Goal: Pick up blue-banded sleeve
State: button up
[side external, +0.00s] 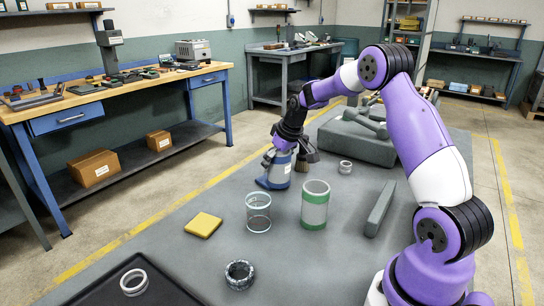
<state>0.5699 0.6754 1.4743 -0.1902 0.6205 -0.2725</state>
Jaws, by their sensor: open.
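The blue-banded sleeve (258,213) looks like the clear, upright cylinder with pale blue rims near the middle of the grey table. A cream sleeve (315,204) with green bands stands upright just to its right. My gripper (285,147) is open and points down, behind and above both sleeves. It is apart from the clear sleeve.
A brush (304,163) stands beside the canister. A yellow pad (204,225), a dark ring (239,274), a small pale ring (345,167) and a grey bar (380,209) lie around. A black tray (165,291) holds a pale ring (134,282). A grey machine block (357,146) stands behind.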

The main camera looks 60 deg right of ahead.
jog(key=c, duration=1.2)
jog(key=shift+o, duration=0.2)
notch_tip(320, 180, up, 4)
jog(key=shift+r, duration=0.15)
jog(key=shift+w+a+r, duration=1.05)
jog(key=shift+a+r, duration=2.35)
jog(key=shift+a, duration=2.15)
jog(key=shift+w+d+f, duration=0.15)
jog(key=shift+d+f, duration=1.65)
jog(key=shift+d, duration=0.05)
jog(key=shift+w+d+f, duration=0.15)
jog(key=shift+d+f, duration=1.6)
jog(key=shift+d, duration=0.1)
jog(key=shift+w+d+f, duration=0.15)
jog(key=shift+d+f, duration=1.65)
jog(key=shift+d, duration=0.05)
